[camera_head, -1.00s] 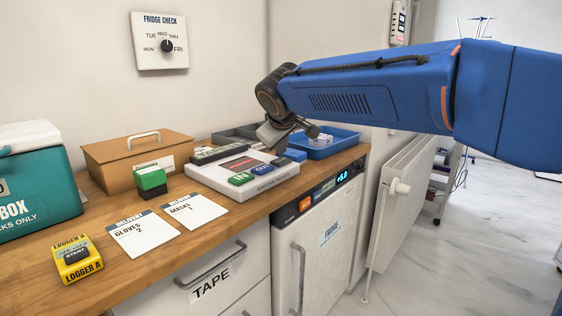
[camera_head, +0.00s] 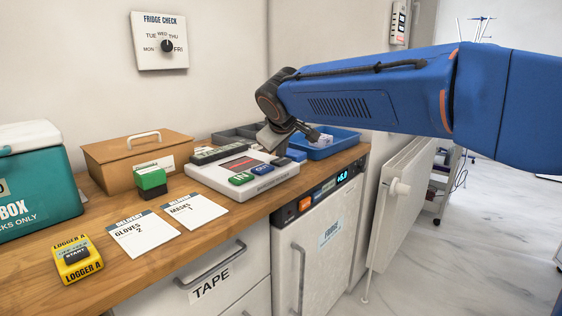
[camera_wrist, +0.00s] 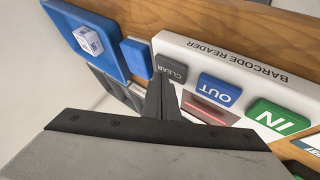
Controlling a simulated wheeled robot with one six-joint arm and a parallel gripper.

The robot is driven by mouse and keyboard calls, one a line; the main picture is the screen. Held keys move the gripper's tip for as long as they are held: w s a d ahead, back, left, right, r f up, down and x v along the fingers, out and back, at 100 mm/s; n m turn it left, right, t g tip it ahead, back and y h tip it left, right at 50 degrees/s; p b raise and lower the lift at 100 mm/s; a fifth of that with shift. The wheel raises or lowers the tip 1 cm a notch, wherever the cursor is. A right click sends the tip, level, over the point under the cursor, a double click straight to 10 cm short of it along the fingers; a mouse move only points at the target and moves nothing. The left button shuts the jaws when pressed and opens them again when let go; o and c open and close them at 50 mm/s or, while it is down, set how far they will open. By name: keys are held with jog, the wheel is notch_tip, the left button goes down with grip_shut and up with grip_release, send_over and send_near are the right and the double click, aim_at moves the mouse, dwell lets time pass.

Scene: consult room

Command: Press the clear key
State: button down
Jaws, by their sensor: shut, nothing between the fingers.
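The white barcode reader (camera_head: 218,186) stands on the wooden counter, with a green IN key (camera_head: 241,178) and a blue OUT key (camera_head: 262,168). In the wrist view the dark grey CLEAR key (camera_wrist: 171,69) sits at the end of the key row, beside the OUT key (camera_wrist: 220,90). My gripper (camera_wrist: 162,84) is shut and empty. Its fingertips appear close to the CLEAR key and overlap its lower edge in the wrist view; I cannot tell whether they touch. In the head view my gripper is over the right back part of the reader.
A blue block (camera_wrist: 136,57) sits just beside the reader's CLEAR end. Beyond it is a blue tray (camera_head: 340,149) with a white cube (camera_wrist: 88,40). A brown box (camera_head: 110,160), a green card block (camera_head: 151,178) and delivery cards (camera_head: 142,238) are to the left.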

aim_at(281, 162)
jog(key=shift+f, duration=0.5)
dwell(0.5)
jog(key=shift+r, duration=0.95)
jog(key=shift+r, duration=0.15)
jog(key=shift+r, duration=2.35)
